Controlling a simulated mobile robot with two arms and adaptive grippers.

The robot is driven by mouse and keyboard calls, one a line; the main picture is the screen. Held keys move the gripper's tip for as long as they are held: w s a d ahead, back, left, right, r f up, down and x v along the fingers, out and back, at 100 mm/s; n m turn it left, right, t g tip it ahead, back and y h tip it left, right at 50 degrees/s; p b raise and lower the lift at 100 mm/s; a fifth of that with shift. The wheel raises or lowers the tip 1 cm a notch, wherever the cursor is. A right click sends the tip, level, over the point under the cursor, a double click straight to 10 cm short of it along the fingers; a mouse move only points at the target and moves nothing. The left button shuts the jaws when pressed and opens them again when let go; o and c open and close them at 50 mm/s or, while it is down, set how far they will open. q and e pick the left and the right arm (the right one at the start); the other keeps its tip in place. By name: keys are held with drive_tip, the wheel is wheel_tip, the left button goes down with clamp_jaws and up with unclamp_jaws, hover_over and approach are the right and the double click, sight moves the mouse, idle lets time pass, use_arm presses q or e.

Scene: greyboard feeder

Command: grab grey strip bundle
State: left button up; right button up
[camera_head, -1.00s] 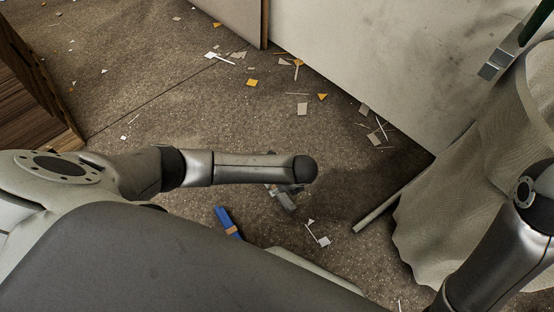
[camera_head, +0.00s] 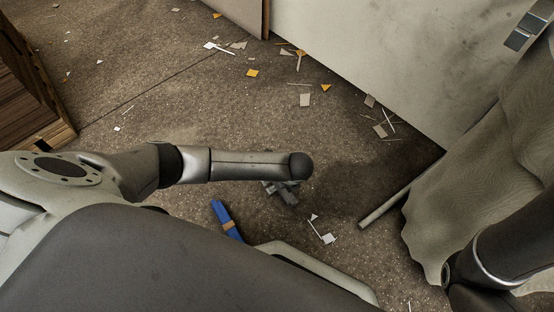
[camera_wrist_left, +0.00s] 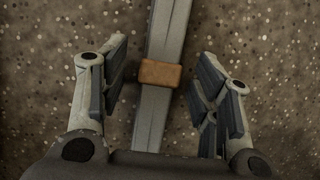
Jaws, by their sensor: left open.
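The grey strip bundle (camera_wrist_left: 153,115) shows in the left wrist view as a long grey strip with a brown band (camera_wrist_left: 161,73) around its middle. It runs nearly upright through the picture. My left gripper (camera_wrist_left: 161,60) is open, with one finger on each side of the bundle near the band and visible gaps between. How high the fingers are above the floor I cannot tell. In the head view my left gripper (camera_head: 283,191) is below my forearm, which hides part of it; the bundle cannot be told apart there. My right gripper is out of view.
A blue strip bundle (camera_head: 226,218) with an orange band lies on the carpet left of my left gripper. White scraps (camera_head: 327,238) lie to its right. A pale bar (camera_head: 384,207) meets a draped cloth (camera_head: 463,172) at right. A wooden box (camera_head: 27,105) stands at left.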

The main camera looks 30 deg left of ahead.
use_arm(q)
drive_tip(key=c, duration=1.1)
